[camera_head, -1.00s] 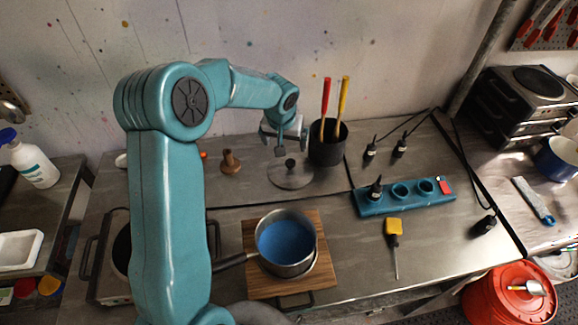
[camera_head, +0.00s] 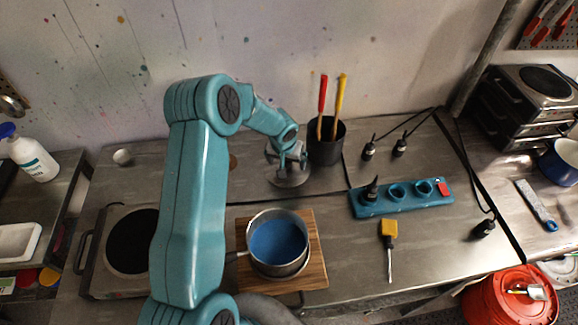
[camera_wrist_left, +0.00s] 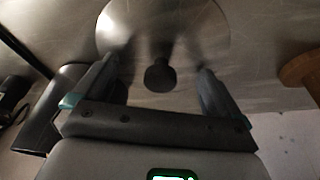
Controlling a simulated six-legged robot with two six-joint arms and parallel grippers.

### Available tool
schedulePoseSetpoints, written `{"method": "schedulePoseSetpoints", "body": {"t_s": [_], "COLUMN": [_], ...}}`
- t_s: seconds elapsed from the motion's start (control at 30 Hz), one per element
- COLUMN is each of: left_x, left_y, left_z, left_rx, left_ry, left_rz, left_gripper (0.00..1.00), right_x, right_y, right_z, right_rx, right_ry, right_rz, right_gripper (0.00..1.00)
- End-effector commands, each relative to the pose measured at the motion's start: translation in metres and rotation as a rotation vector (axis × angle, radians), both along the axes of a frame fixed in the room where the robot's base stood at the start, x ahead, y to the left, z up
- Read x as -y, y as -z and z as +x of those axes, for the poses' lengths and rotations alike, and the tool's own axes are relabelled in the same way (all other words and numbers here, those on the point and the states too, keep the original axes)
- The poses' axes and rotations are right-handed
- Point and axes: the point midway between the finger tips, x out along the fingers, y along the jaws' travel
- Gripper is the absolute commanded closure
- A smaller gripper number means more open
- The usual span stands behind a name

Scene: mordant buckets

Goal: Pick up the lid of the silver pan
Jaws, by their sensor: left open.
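The round silver lid (camera_head: 292,182) lies flat on the steel worktop behind the pan, partly hidden by my gripper in the head view. In the left wrist view the lid (camera_wrist_left: 180,25) shows with its dark knob (camera_wrist_left: 159,76). My left gripper (camera_head: 288,163) is open just above the lid. In the wrist view its fingers (camera_wrist_left: 158,78) stand on either side of the knob, with a gap each side. The silver pan (camera_head: 250,251) holds blue liquid and sits on a wooden board (camera_head: 311,262). My right gripper is not in view.
A black pot (camera_head: 327,150) with red and yellow-handled tools stands close right of the lid. A teal holder (camera_head: 435,197) and a yellow brush (camera_head: 389,230) lie further right. A hotplate (camera_head: 130,240) is left of the pan. My left arm hides the middle-left worktop.

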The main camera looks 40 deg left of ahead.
Motion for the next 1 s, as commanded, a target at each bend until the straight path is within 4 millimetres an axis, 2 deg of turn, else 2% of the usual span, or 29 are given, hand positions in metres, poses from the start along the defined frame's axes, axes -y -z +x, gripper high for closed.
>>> {"method": "schedulePoseSetpoints", "body": {"t_s": [0.1, 0.13, 0.37, 0.4, 0.43, 0.77, 0.87, 1.0], "left_x": [0.0, -0.001, -0.001, -0.001, 0.0, 0.001, 0.002, 0.008], "left_y": [0.0, 0.0, 0.0, 0.001, 0.001, -0.001, -0.007, -0.026], "left_z": [-0.001, -0.001, -0.002, -0.002, -0.002, -0.001, 0.001, 0.004], "left_rx": [0.0, 0.0, -0.002, -0.002, -0.003, -0.002, 0.001, 0.004], "left_ry": [-0.001, -0.001, -0.001, -0.001, 0.0, 0.0, 0.0, 0.001], "left_rz": [0.0, 0.0, -0.001, -0.001, -0.001, -0.001, 0.0, 0.0], "left_gripper": [0.01, 0.08, 0.82, 0.95, 1.0, 1.0, 1.0, 1.0], "right_x": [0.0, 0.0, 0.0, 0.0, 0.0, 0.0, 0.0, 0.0], "right_y": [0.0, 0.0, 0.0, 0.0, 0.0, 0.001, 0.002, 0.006], "right_z": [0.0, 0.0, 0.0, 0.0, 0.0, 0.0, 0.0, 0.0], "right_rx": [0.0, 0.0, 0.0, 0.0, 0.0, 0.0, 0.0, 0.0], "right_ry": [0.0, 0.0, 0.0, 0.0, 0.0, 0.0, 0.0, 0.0], "right_rz": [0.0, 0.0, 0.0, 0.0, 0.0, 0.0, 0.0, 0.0], "right_gripper": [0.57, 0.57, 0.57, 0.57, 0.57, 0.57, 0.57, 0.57]}}
